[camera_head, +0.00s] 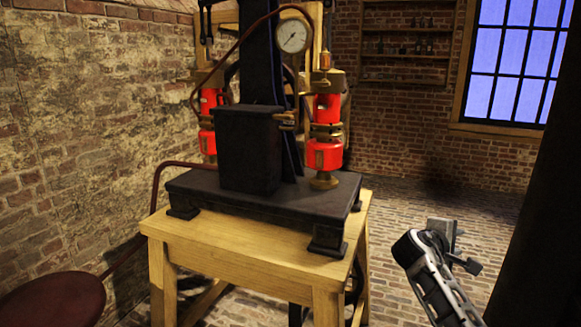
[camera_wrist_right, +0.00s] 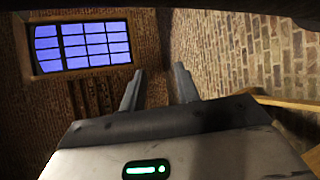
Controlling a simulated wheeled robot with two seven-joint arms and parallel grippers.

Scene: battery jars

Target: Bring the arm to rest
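My right gripper (camera_head: 455,246) is at the lower right of the head view, over the brick floor and to the right of the wooden table (camera_head: 240,255), apart from it. In the right wrist view its two fingers (camera_wrist_right: 158,88) stand apart with nothing between them, so it is open and empty. My left gripper is not in view.
A dark machine base (camera_head: 265,205) stands on the table with red and brass cylinders (camera_head: 325,130) and a round gauge (camera_head: 292,36). A dark red round seat (camera_head: 50,300) is at lower left. Brick floor (camera_head: 430,195) is clear behind the right gripper.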

